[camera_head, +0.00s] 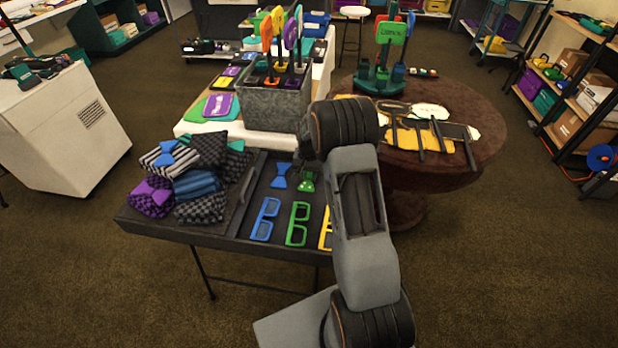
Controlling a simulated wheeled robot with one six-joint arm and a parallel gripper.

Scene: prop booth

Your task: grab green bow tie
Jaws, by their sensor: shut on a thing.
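The green bow tie (307,182) is in the dark tray (252,205) on the stand, right of a blue bow tie (281,176). My gripper (306,172) reaches down at the back of the tray and is shut on the green bow tie. Its fingers are small and dark here, and my arm hides part of the area to the right. I cannot tell whether the bow tie is lifted off the tray.
Blue glasses (265,219), green glasses (298,224) and partly hidden yellow glasses (326,230) lie in front. A grey bin (268,106) of paddles stands behind. A brown round table (470,110) is at right.

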